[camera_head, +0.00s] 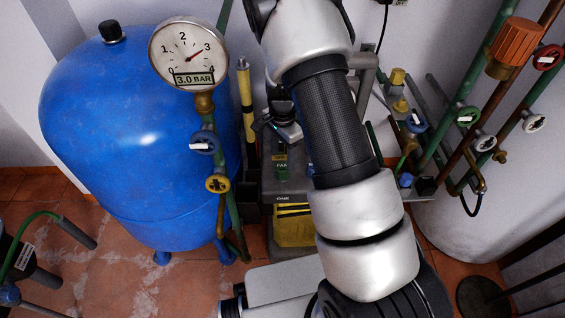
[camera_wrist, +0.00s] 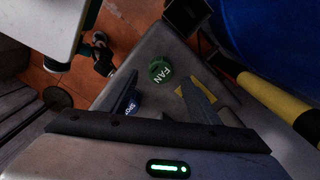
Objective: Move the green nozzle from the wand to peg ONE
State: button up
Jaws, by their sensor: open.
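The green nozzle (camera_wrist: 160,71), marked FAN, stands on the grey top of a cabinet (camera_wrist: 150,45). It also shows in the head view (camera_head: 282,173), above the front label ONE (camera_head: 283,198). Any peg beneath it is hidden. My gripper (camera_wrist: 158,82) is open, its two fingers apart on either side of the nozzle in the wrist view. I cannot tell how far above it they are. In the head view my gripper (camera_head: 282,130) is dark and partly hidden by my arm. I cannot identify the wand for certain.
A blue nozzle (camera_wrist: 131,106) is partly hidden by the left finger. A yellow-and-black pole (camera_head: 245,98) stands left of the cabinet, near the blue tank (camera_head: 130,140) and pressure gauge (camera_head: 187,52). Pipes with valves (camera_head: 467,115) crowd the right side.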

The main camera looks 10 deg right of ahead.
notch_tip(320, 180, up, 12)
jog(key=p, duration=0.2)
jog(key=shift+f, duration=0.15)
jog(key=s+r+n+t, duration=0.1)
jog(key=s+r+n, duration=0.25)
jog(key=r, duration=0.75)
jog(key=s+r+n+t, duration=0.2)
jog(key=s+r+n, duration=0.4)
jog(key=s, duration=0.4)
jog(key=s+r+n+t, duration=0.35)
jog(key=s+r, duration=0.45)
jog(key=s, duration=0.3)
notch_tip(320, 180, up, 18)
jog(key=p, duration=1.9)
jog(key=shift+w+r+n+g, duration=0.25)
jog(key=shift+n+g, duration=0.05)
jog(key=shift+g, duration=0.15)
